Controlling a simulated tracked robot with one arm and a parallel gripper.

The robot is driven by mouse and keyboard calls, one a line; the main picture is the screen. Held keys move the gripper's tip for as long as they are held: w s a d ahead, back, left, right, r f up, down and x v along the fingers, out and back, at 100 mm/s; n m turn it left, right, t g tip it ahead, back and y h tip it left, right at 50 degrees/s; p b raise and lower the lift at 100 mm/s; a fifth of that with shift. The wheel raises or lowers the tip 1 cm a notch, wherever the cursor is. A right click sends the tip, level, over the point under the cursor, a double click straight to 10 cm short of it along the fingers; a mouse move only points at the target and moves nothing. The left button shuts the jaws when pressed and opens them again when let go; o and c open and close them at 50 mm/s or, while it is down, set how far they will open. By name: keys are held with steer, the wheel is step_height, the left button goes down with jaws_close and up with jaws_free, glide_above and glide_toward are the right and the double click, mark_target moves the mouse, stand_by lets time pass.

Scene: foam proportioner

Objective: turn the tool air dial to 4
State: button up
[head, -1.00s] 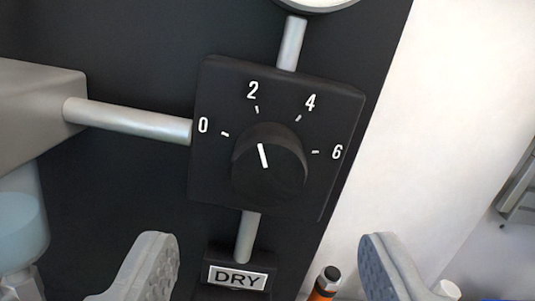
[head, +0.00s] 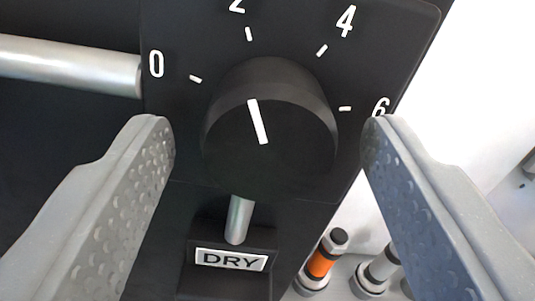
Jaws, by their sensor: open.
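The tool air dial (head: 270,155) is a round black knob on a square black plate (head: 190,120) with white marks 0, 2, 4 and 6. Its white pointer line (head: 258,121) points up and slightly left, toward the 2 mark (head: 249,34). The 4 mark (head: 322,50) is up and right of the knob. My gripper (head: 268,135) is open, with one grey padded finger on each side of the knob. Gaps show between both fingers and the knob; I cannot tell the depth exactly.
An orange-banded fitting (head: 320,262) and a grey fitting (head: 377,272) stand at lower right.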

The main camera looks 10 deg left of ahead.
steer(key=c, duration=1)
steer(key=shift+f, duration=0.1)
steer(key=m+b, duration=0.2)
steer(key=m, duration=0.1)
steer(key=shift+f, duration=0.15)
steer(key=m+b, duration=0.2)
steer(key=shift+m, duration=0.4)
steer(key=shift+m+b, duration=1.25)
steer(key=shift+m, duration=0.65)
